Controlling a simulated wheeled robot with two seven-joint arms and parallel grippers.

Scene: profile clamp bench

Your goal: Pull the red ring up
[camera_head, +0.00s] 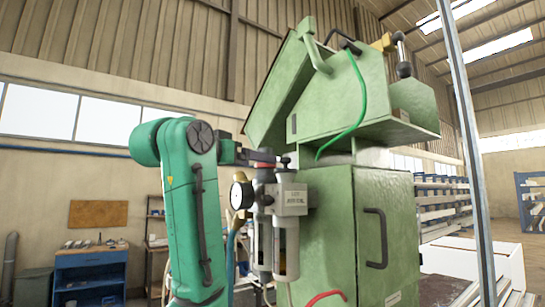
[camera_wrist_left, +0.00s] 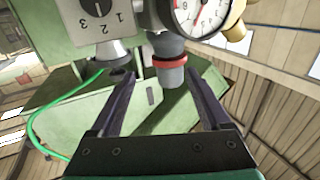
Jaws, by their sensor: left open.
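The red ring (camera_wrist_left: 168,62) sits around a grey cylindrical knob (camera_wrist_left: 172,77) beside the pressure gauge in the left wrist view. In the head view a bit of the red ring (camera_head: 264,165) shows at the top of the air unit (camera_head: 287,198), partly covered by my gripper. My left gripper (camera_wrist_left: 160,76) is open, with one dark finger on each side of the knob and ring. I cannot tell whether either finger touches them. The same gripper (camera_head: 272,158) shows in the head view at the top of the air unit. My right gripper is not in view.
A round gauge (camera_head: 241,194) sits left of the air unit. A numbered dial (camera_wrist_left: 97,8) is close by in the wrist view. The green machine (camera_head: 330,215) stands directly behind, with a green hose (camera_head: 358,105) above. A blue workbench (camera_head: 91,272) is far left.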

